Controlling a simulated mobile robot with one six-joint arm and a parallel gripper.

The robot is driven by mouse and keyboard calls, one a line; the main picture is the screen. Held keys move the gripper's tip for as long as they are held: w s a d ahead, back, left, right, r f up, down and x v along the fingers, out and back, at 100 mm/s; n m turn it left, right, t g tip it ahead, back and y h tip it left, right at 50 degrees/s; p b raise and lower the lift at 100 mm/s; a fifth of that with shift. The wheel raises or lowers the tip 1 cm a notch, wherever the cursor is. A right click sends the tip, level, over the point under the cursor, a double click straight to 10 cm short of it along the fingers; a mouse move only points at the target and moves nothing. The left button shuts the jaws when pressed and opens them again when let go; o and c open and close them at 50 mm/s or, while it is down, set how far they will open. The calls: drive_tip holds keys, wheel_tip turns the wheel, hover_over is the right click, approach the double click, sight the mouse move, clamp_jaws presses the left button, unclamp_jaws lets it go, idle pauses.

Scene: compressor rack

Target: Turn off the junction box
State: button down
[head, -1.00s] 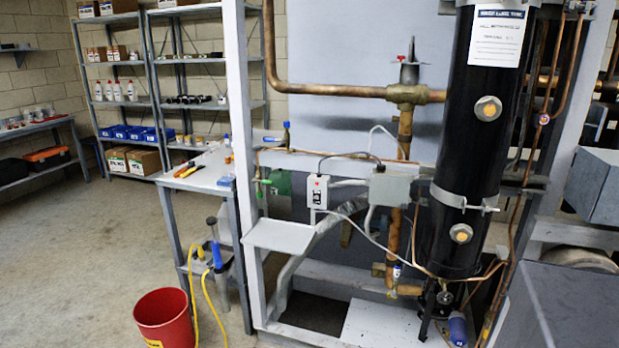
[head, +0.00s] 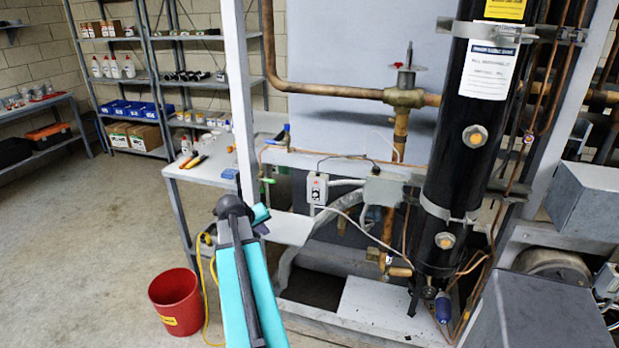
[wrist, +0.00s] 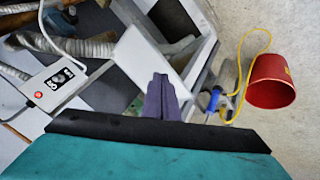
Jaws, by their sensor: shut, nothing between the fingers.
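A small white box (head: 317,188) with dark switch markings and a red spot is mounted on the rack's front rail. It also shows at the left of the wrist view (wrist: 52,82), with a red button at one end and a black-and-white switch face. A plain grey box (head: 383,190) sits to its right, joined by conduit and cable. Which one is the junction box is not labelled legibly. My gripper (wrist: 161,84) is shut and empty, apart from the white box. In the head view, my teal arm reaches up below and left of the boxes, with the fingers mostly hidden.
A black tank (head: 465,150) and copper pipes stand to the right. Open floor extends left of the rack.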

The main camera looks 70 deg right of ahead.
drive_tip(key=m+g+h+p, duration=0.1)
drive_tip(key=m+h+p, duration=0.1)
drive_tip(key=p, duration=0.2)
approach(315, 195)
wheel_tip(315, 195, up, 3)
drive_tip(key=w, duration=0.2)
drive_tip(key=shift+a+b, duration=0.3)
drive_tip(key=shift+a, duration=0.15)
drive_tip(key=shift+p+x, duration=1.65)
drive_tip(key=shift+x, duration=3.35)
drive_tip(key=shift+a+f, duration=0.1)
